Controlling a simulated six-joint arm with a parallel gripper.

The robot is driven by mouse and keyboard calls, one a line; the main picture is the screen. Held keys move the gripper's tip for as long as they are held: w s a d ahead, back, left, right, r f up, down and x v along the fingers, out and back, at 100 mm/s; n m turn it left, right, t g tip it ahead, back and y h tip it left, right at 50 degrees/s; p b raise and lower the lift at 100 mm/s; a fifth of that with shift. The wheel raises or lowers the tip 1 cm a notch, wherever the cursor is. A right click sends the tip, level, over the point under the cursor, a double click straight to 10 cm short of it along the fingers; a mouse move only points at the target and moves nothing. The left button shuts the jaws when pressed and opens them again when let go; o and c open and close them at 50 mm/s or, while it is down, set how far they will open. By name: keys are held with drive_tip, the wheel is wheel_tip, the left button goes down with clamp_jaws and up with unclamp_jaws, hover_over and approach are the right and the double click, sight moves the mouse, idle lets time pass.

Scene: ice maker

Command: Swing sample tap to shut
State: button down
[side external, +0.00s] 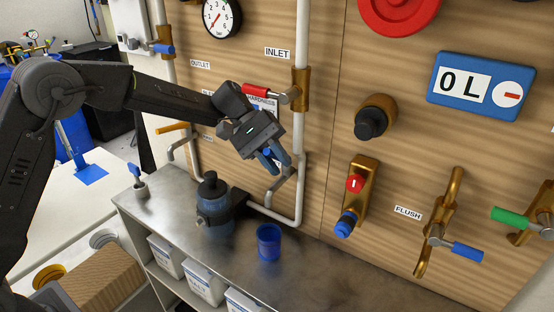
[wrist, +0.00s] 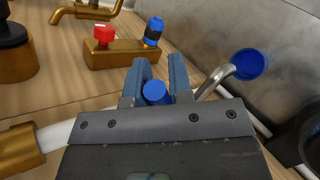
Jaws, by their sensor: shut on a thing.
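The sample tap shows a blue round handle end (wrist: 154,93) between the two blue fingers of my gripper (wrist: 158,72) in the wrist view. Its bent grey spout (wrist: 214,79) comes out to the right of the fingers. In the side view my gripper (side external: 275,164) is at the panel below the INLET label, closed around the handle. The spout (side external: 284,186) shows just below it. The tap's body is mostly hidden by my gripper, so its angle is hard to tell.
A blue cup (side external: 269,243) stands on the metal counter (side external: 310,270) below the tap. A blue-black filter housing (side external: 213,205) stands left of it. A red-handled valve (side external: 262,91) is just above my gripper. A brass block with a red switch (side external: 357,184) is to the right.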

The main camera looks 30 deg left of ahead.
drive_tip(key=shift+s+f+m+t, duration=0.3)
drive_tip(key=shift+f+m+t, duration=0.45)
drive_tip(key=shift+f+t, duration=0.2)
drive_tip(key=shift+s+f+m+t, duration=0.25)
drive_tip(key=shift+f+m+t, duration=0.55)
drive_tip(key=shift+t, duration=0.25)
drive_tip(key=shift+f, duration=0.1)
drive_tip(key=c, duration=1)
unclamp_jaws()
drive_tip(key=shift+c, duration=0.2)
drive_tip(key=v, duration=1.4)
drive_tip(key=shift+d, duration=0.1)
